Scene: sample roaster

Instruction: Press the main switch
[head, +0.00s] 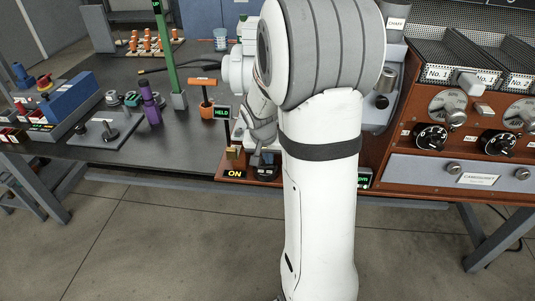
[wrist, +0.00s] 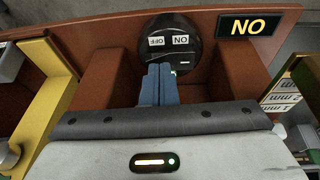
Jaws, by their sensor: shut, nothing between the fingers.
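The main switch (wrist: 168,48) is a round black piece with white OFF and ON labels, upside down in the wrist view. It sits in a brown wooden surround. A black sign (wrist: 247,25) beside it shows yellow ON, and this sign also shows in the head view (head: 235,174). My gripper (wrist: 160,68) is shut and empty. Its blue-grey fingertips overlap the switch face's near edge; I cannot tell whether they touch it. In the head view, my gripper (head: 262,160) is low at the bench front, just by the switch (head: 265,173), and partly hidden by my arm.
The wooden roaster panel (head: 385,150) with dials stands at right. A HELD sign (head: 222,112), an orange-handled tool (head: 205,95) and a green post (head: 167,50) stand behind the switch. A yellow piece (wrist: 45,105) lies left of my gripper in the wrist view.

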